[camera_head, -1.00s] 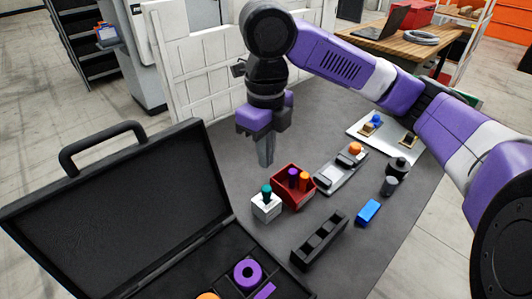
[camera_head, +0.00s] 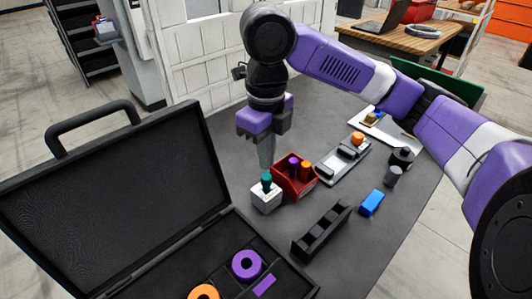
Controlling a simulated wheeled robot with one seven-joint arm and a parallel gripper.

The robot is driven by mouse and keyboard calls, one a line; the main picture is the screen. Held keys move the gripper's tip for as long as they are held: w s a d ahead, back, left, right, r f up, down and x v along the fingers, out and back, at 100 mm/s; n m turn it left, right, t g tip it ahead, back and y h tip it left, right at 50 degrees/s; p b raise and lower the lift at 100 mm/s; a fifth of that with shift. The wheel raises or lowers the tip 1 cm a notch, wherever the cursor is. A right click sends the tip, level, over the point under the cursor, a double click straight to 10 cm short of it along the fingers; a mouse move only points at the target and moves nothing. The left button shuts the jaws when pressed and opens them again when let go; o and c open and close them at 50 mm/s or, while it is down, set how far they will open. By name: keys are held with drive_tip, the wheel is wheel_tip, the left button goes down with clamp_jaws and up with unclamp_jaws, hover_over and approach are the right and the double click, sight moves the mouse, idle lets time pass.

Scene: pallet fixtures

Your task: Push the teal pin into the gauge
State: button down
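The teal pin (camera_head: 266,179) stands upright in the top of a small white block (camera_head: 265,200), which I take to be the gauge. Its head and part of its shaft show above the block. My gripper (camera_head: 267,166) points down over the table, its fingers together and empty. The fingertips are just above or behind the pin's head in the picture. I cannot tell whether they touch it.
A red box (camera_head: 299,189) with a purple and an orange pin stands close to the right of the block. A black slotted rack (camera_head: 321,232), a blue block (camera_head: 371,203) and a grey tray (camera_head: 342,164) lie further right. An open black case (camera_head: 118,205) fills the front left.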

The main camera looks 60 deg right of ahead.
sight(267, 177)
drive_tip(key=shift+f+b, duration=0.45)
drive_tip(key=shift+f, duration=0.45)
drive_tip(key=shift+f+b, duration=0.6)
drive_tip(key=shift+f, duration=0.15)
idle(0.4)
drive_tip(key=shift+r, duration=0.1)
wheel_tip(267, 177, up, 8)
drive_tip(key=p, duration=0.6)
drive_tip(key=shift+p, duration=0.35)
